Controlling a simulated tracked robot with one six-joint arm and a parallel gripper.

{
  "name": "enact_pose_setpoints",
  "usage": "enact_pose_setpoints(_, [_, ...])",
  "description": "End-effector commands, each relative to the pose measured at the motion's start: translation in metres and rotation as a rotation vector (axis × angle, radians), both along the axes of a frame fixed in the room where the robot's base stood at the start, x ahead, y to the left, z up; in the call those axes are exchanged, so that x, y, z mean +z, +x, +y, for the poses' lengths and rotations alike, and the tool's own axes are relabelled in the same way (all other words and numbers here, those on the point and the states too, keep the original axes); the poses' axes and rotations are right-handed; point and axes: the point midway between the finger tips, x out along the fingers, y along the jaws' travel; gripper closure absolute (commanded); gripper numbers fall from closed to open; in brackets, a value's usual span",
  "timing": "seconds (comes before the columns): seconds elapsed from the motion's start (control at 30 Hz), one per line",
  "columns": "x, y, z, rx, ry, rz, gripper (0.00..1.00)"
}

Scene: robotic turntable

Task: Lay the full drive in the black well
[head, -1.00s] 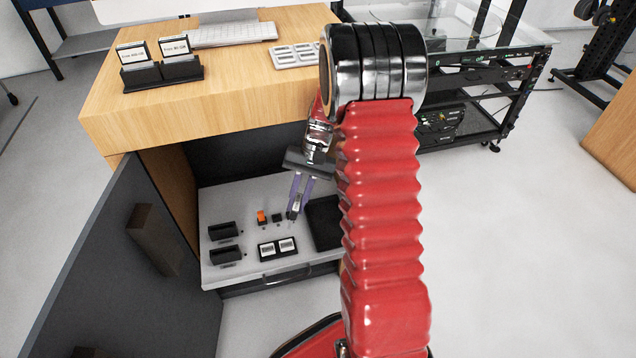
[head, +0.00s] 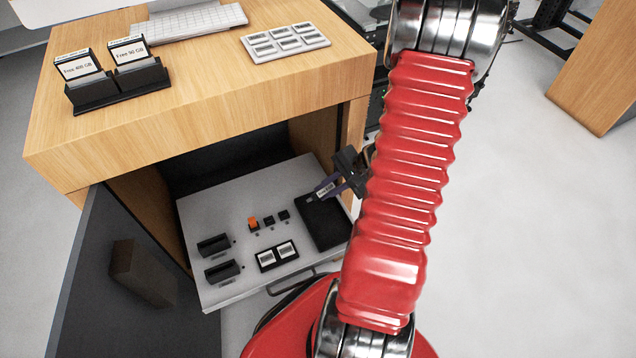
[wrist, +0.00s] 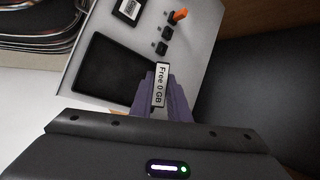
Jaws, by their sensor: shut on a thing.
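My gripper (head: 333,189) is shut on a drive (head: 325,190) with a white label. In the wrist view the drive (wrist: 161,86) reads "Free 0 GB" and stands between my purple fingers (wrist: 162,103). The black well (head: 324,226) is a dark, shallow rectangle at the right of the pulled-out grey shelf, and looks empty where it shows. My gripper is above its far edge, with the drive apart from the well's floor as far as I can tell. The well also shows in the wrist view (wrist: 112,72), left of the drive.
An open cabinet door (head: 90,290) stands at left.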

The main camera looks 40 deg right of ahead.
Motion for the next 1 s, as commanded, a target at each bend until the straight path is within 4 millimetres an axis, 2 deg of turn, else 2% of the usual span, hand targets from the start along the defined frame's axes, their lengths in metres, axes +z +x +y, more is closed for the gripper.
enact_pose_setpoints(0.57, [-0.004, 0.0, 0.001, -0.004, 0.0, -0.003, 1.0])
enact_pose_setpoints(1.0, [-0.033, -0.001, 0.001, -0.003, 0.002, -0.003, 1.0])
